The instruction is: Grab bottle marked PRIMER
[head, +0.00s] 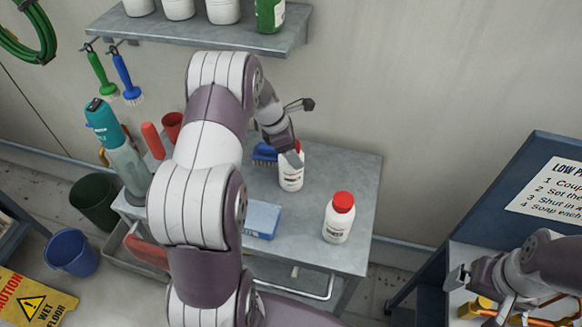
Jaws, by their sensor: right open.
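Two white bottles with red caps stand upright on the grey cart. One bottle (291,177) is at the cart's back, its cap mostly hidden by my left gripper. The other bottle (338,222) stands clear, nearer and to the right. Both have labels too small to read, so I cannot tell which is marked PRIMER. My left gripper (301,131) is at the back bottle's top with its fingers spread apart; one finger overlaps the bottle, and contact is unclear. My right gripper (466,287) is open at the lower right, far from both bottles.
The grey cart (265,190) also holds a blue block (262,220), a blue brush (264,153) and a teal tool (117,150). A shelf (170,27) with bottles hangs above. A blue-framed stand (478,212) with a sign is at right.

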